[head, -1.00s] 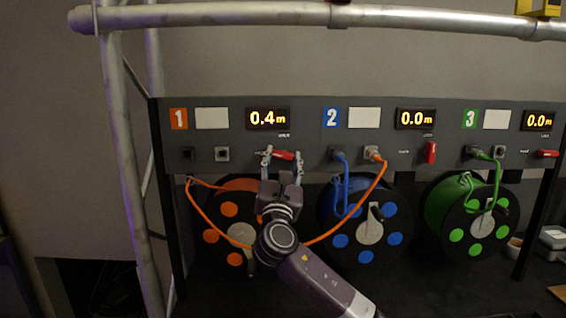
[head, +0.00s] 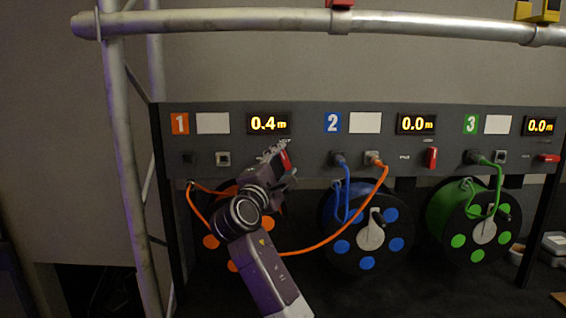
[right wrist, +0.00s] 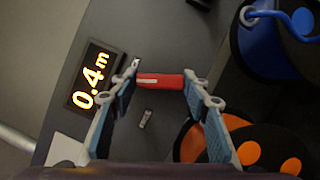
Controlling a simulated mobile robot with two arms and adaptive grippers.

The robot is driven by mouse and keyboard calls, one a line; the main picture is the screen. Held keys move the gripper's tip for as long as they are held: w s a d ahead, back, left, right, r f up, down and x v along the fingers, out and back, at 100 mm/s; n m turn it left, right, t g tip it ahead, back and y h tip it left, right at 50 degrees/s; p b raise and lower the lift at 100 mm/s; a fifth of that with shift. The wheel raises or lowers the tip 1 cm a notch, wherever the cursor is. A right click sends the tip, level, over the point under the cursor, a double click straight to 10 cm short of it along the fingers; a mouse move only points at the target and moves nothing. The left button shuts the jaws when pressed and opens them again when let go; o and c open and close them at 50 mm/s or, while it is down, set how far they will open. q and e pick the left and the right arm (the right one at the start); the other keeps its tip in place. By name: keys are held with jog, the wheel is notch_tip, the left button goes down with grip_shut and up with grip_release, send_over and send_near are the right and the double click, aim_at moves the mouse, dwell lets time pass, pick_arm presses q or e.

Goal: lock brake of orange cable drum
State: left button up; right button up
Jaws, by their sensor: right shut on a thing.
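The orange cable drum (head: 211,242) hangs below panel section 1, largely hidden behind my right arm. Its brake lever is a small red handle (head: 285,160) under the display reading 0.4 m. My right gripper (head: 283,163) is shut on this handle, which stands steeply tilted, near upright. In the right wrist view the red handle (right wrist: 160,80) lies between the two fingertips. The small lettering by the lever is too blurred to read fully. My left gripper is not in view.
The orange cable (head: 322,246) loops from the left of section 1 to a socket in section 2. The blue drum (head: 367,262) and green drum (head: 458,241) hang to the right. Lever 2 (head: 432,157) is upright, lever 3 (head: 549,158) horizontal. A metal pole (head: 127,190) stands left.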

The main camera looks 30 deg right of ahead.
jog(key=shift+m+g+y+p, duration=0.4)
jog(key=shift+m+g+p, duration=0.25)
jog(key=shift+m, duration=1.55)
jog(key=o, duration=1.2)
jog(key=shift+d, duration=0.1)
jog(key=shift+c, duration=0.2)
jog(key=shift+r, duration=0.1)
jog(key=v, duration=1.2)
